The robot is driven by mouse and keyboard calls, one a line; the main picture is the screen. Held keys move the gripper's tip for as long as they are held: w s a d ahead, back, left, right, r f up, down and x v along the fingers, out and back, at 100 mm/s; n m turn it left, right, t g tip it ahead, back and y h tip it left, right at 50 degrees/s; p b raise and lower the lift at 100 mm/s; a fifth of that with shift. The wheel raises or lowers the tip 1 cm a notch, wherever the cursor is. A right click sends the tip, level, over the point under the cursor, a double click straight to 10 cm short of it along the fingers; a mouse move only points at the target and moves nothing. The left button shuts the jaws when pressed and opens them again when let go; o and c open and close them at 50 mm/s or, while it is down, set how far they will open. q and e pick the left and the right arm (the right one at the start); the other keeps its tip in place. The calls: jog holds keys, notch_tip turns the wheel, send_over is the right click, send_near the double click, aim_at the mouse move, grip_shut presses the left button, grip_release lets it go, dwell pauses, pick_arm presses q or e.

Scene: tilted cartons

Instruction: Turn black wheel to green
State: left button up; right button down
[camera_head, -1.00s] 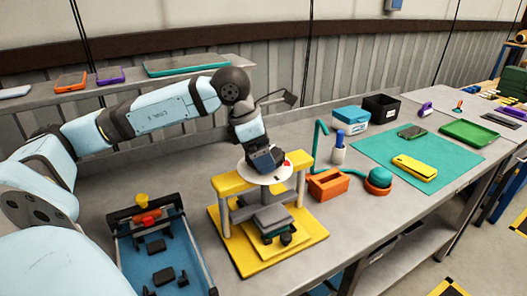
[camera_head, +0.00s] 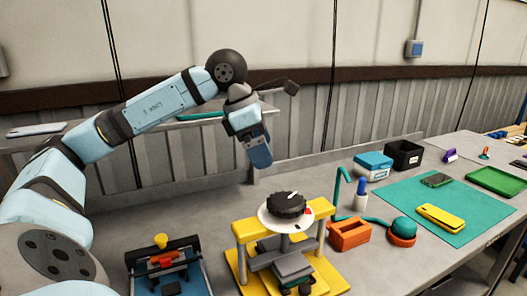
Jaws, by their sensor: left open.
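The black wheel (camera_head: 287,204) is a ribbed knob with a white pointer line on top. It sits on a white disc (camera_head: 264,220) on top of a yellow press stand (camera_head: 327,219). The white pointer line points up and to the right. A red mark (camera_head: 308,211) shows on the disc to the right of the wheel; I cannot make out a green mark. My left gripper (camera_head: 261,158) is above and behind the wheel, to its left, apart from it and pointing down. It holds nothing that I can see. My right gripper is not in view.
An orange box (camera_head: 349,234) and a teal ball on an orange base (camera_head: 402,229) stand right of the stand. A blue-framed fixture (camera_head: 202,268) stands to its left. A green mat (camera_head: 467,218) carries a yellow device (camera_head: 441,217). A shelf runs behind my arm.

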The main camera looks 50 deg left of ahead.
aim_at(285, 200)
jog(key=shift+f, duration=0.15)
pick_arm(q)
jog(key=shift+d+n+b, duration=0.25)
jog(key=shift+n+b, duration=0.05)
jog(key=shift+b, duration=0.75)
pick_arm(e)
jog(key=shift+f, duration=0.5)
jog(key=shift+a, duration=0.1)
pick_arm(q)
jog(key=shift+s+b, duration=0.15)
jog(key=shift+b, duration=0.2)
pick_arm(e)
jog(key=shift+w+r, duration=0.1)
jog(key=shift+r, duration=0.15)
pick_arm(q)
jog(key=x, duration=0.7)
jog(key=b+x, duration=0.1)
jog(key=x, duration=0.6)
jog(key=shift+a, duration=0.2)
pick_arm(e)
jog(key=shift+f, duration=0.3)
